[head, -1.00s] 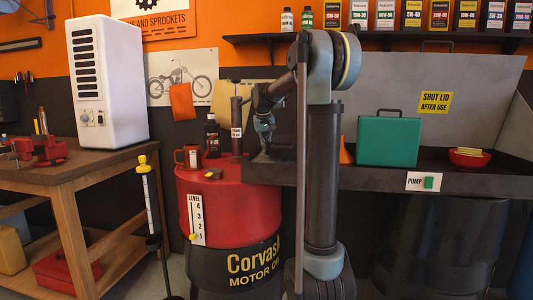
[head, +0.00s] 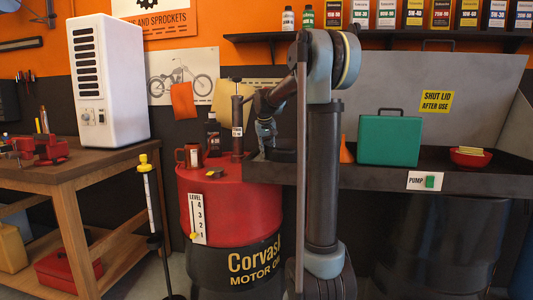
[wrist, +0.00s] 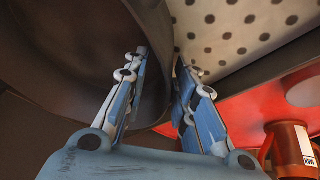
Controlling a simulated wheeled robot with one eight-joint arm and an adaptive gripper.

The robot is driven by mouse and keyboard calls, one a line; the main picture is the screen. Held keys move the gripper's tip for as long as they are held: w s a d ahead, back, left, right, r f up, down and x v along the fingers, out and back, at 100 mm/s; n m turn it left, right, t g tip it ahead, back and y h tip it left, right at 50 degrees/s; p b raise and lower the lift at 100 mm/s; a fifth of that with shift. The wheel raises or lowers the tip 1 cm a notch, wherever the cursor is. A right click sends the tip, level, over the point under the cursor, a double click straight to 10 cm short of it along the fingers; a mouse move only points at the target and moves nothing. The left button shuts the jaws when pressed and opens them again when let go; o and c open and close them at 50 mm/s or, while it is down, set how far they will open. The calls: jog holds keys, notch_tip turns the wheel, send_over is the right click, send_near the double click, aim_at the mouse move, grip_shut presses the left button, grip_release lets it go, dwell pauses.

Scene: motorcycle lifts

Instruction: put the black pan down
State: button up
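The black pan (wrist: 80,50) fills the upper left of the wrist view, a dark round vessel with its curved rim running down between my fingers. In the head view the pan (head: 285,150) is a dark shape at the left end of the black counter tray (head: 272,172), partly hidden by my arm. My gripper (wrist: 162,62) has its fingers apart, with the pan's edge in the gap and visible space beside the right finger. In the head view my gripper (head: 267,152) points down at the pan's left side.
An orange funnel (head: 346,151), a green case (head: 390,140) and a red bowl (head: 470,159) stand to the right.

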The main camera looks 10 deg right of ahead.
jog(key=v, duration=1.2)
jog(key=shift+g, duration=0.3)
jog(key=s+d+f, duration=0.1)
jog(key=s+f, duration=0.1)
jog(key=s, duration=0.2)
jog(key=s+d+f, duration=0.1)
jog(key=s+f, duration=0.1)
jog(key=s, duration=0.2)
jog(key=s+d+f, duration=0.1)
jog(key=s+f, duration=0.1)
jog(key=s, duration=0.2)
jog(key=s+d+f+m+g+y, duration=0.1)
jog(key=s+d+f, duration=0.2)
jog(key=s+f, duration=2.5)
jog(key=s, duration=0.3)
jog(key=shift+g, duration=0.3)
jog(key=shift+w+f, duration=0.25)
jog(key=shift+w, duration=0.1)
